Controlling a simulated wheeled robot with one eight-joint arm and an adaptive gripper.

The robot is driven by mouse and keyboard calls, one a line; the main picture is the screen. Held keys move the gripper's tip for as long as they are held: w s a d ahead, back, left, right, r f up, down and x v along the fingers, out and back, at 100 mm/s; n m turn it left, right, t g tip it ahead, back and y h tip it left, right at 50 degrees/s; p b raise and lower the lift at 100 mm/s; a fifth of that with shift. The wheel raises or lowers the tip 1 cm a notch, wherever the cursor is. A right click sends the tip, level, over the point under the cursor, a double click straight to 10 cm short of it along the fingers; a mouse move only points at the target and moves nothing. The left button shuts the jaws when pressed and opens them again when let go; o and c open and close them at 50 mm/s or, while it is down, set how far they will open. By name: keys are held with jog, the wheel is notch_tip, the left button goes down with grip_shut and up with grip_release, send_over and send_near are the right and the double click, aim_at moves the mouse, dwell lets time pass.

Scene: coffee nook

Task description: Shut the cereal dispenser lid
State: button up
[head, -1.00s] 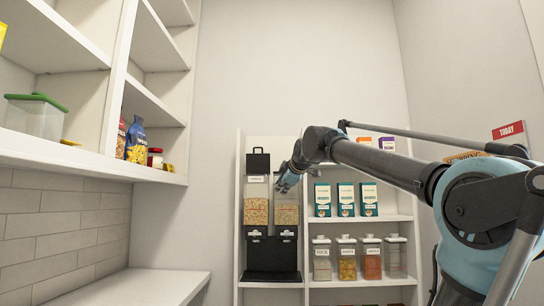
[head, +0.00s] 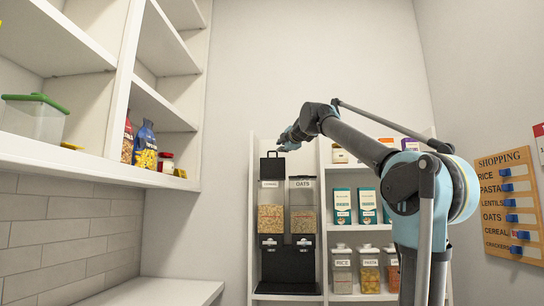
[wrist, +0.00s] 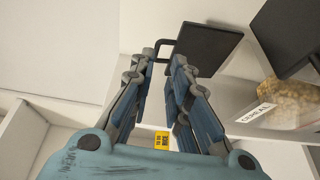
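The cereal dispenser (head: 271,193) is the left of two clear dispensers on a black stand in the head view. Its black lid (head: 272,169) stands raised, with a loop handle on top. In the wrist view the lid (wrist: 207,47) is a dark plate just beyond the fingers, its handle (wrist: 163,47) near the fingertips. Part of the cereal-filled body (wrist: 292,98) shows at right with its label. My gripper (head: 284,147) is above the dispensers, close to the lid. In the wrist view my gripper (wrist: 164,62) is open, with nothing seen held between the fingers.
The oats dispenser (head: 303,195) stands right beside it with its lid down. Shelves to the right hold cartons (head: 342,206) and labelled jars (head: 342,272). A white shelf unit (head: 150,175) and counter run along the left. The air left of the dispensers is free.

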send_over(273, 165)
jog(key=v, duration=0.2)
jog(key=shift+d+f, duration=0.15)
jog(key=shift+d, duration=0.1)
